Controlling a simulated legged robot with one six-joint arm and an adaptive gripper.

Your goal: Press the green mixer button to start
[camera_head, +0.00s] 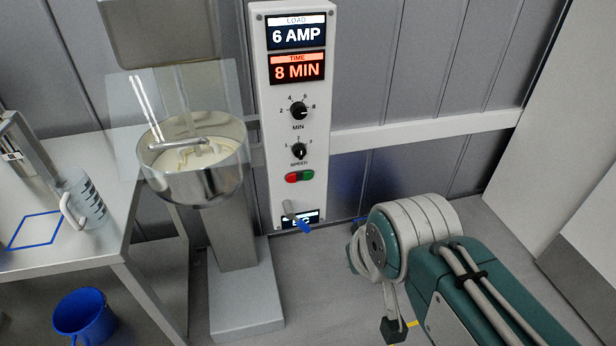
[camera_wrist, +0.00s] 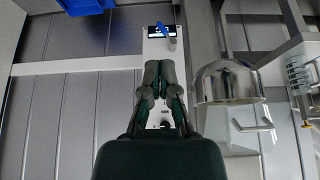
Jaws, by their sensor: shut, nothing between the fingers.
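The green button (camera_head: 307,175) is the right half of a small red and green pair on the tall white control panel (camera_head: 262,130), below the speed knob (camera_head: 299,151). The red button (camera_head: 292,177) is directly beside it. In the wrist view, which is upside down, my gripper (camera_wrist: 159,67) is shut and empty. Its dark fingers point toward the panel and hide the buttons there. I cannot tell the gap between fingertips and panel. My gripper cannot be made out in the head view.
A lever with a blue handle (camera_head: 297,217) sticks out below the buttons. The mixer's steel bowl (camera_head: 196,181), holding pale dough, stands left of the panel. A measuring jug (camera_head: 80,199) is on the left table; a blue bucket (camera_head: 84,318) is on the floor.

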